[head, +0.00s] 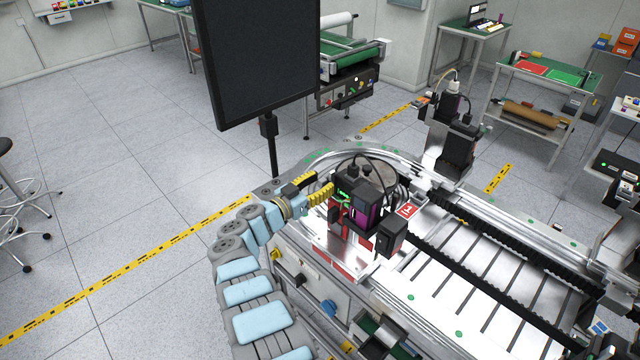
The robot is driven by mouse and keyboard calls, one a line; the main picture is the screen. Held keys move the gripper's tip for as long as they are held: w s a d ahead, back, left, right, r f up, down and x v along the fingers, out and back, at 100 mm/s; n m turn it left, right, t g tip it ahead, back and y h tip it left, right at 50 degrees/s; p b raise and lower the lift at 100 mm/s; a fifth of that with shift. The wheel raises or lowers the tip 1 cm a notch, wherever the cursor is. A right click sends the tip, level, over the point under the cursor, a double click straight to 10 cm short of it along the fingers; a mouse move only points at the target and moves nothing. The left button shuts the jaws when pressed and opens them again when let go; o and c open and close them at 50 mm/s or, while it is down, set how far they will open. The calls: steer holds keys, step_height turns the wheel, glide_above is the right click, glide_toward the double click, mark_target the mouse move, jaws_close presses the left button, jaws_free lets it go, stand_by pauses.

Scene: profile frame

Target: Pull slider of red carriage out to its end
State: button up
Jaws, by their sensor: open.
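The red carriage (327,254) sits at the near left end of the metal frame, below my wrist. Its red parts show low on its front, and a red plate with a white mark (407,210) lies to the right. My arm comes up from the bottom and bends right over the frame end.
A large dark monitor (262,62) on a post stands behind the frame. A black device (452,135) rises at the frame's far side. Dark rails and slatted metal plates (470,275) run to the lower right. Open floor (110,180) lies to the left.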

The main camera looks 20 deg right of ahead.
mark_target(320, 183)
jaws_close()
steer(key=shift+a, duration=0.1)
steer(key=shift+s+a+r+p, duration=0.2)
steer(key=shift+a+p, duration=0.3)
steer(key=shift+p, duration=0.4)
steer(key=shift+p+v, duration=0.8)
steer(key=shift+v, duration=0.05)
steer(key=shift+s+a+f, duration=0.15)
steer(key=shift+a+f, duration=0.05)
steer(key=shift+a, duration=0.05)
jaws_free()
